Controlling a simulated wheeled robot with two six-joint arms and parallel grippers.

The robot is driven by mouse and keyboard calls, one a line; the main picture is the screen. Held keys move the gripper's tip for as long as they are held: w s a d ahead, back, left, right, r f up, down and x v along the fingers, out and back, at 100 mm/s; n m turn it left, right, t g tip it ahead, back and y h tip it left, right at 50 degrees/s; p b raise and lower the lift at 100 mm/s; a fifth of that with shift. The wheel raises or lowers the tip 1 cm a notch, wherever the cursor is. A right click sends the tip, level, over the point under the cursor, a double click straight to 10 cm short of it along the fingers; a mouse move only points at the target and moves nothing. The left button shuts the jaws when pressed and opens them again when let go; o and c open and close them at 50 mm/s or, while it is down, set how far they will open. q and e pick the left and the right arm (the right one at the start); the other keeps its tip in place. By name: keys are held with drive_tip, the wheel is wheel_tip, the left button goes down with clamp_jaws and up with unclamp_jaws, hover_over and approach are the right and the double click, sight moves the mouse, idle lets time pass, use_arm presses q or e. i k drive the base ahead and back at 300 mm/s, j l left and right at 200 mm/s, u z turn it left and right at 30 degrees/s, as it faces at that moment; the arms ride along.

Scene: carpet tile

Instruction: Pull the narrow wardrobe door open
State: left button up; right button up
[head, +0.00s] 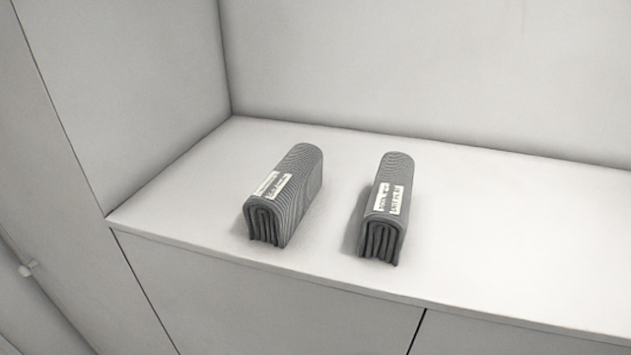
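A pale wardrobe front (40,170) runs down the left edge of the head view, cut off by the frame. Only part of this front shows, and no clear opening is visible at the seam. Neither of my grippers is in view.
Right of the wardrobe, a low white cabinet top (500,250) holds two folded grey ribbed cloth bundles with white labels, one left (300,190) and one right (398,175). Cabinet doors (260,310) lie below its front edge. A plain wall (420,70) stands behind.

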sight(49, 208)
drive_tip(key=u, duration=0.15)
drive_tip(key=j+z, duration=0.15)
drive_tip(key=j, duration=0.25)
drive_tip(key=u, duration=1.45)
drive_tip(key=i+j, duration=0.3)
drive_tip(key=i+l+z, duration=0.05)
drive_tip(key=i, duration=0.05)
